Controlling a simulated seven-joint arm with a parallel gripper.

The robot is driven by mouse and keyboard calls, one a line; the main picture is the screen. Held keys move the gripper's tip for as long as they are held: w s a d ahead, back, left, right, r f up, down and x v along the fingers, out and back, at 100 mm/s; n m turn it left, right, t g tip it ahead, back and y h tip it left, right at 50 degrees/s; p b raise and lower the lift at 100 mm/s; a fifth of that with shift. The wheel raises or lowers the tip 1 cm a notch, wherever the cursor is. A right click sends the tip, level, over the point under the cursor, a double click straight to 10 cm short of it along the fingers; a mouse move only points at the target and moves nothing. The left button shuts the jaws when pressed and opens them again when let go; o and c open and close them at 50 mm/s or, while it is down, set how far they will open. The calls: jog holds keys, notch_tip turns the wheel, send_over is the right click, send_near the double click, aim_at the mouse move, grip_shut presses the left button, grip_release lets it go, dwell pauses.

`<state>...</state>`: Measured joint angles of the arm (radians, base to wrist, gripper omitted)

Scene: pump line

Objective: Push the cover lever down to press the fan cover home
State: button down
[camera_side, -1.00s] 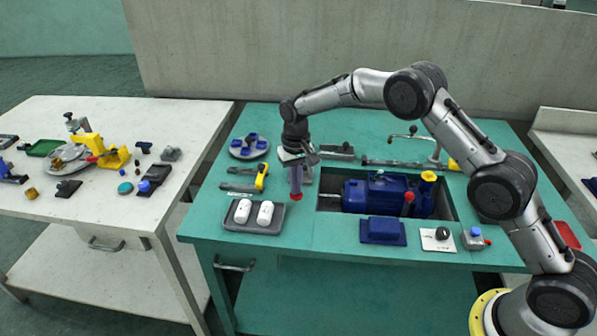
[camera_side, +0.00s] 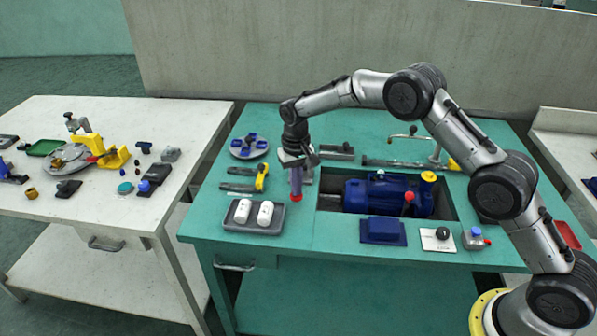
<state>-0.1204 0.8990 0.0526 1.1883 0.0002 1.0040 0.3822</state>
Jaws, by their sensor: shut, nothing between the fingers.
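The fan cover is not clearly made out near the gripper.
A grey tray (camera_side: 229,223) with two white bottles is left of the bar.

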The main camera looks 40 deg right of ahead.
jog(key=shift+r, duration=1.1)
jog(key=shift+w+r, duration=0.1)
jog(key=shift+r, duration=0.5)
jog(key=shift+w+d+r, duration=0.2)
jog(key=shift+r, duration=0.7)
jog(key=shift+w+d+r, duration=0.15)
jog(key=shift+d+r, duration=0.05)
jog(key=shift+r, duration=3.1)
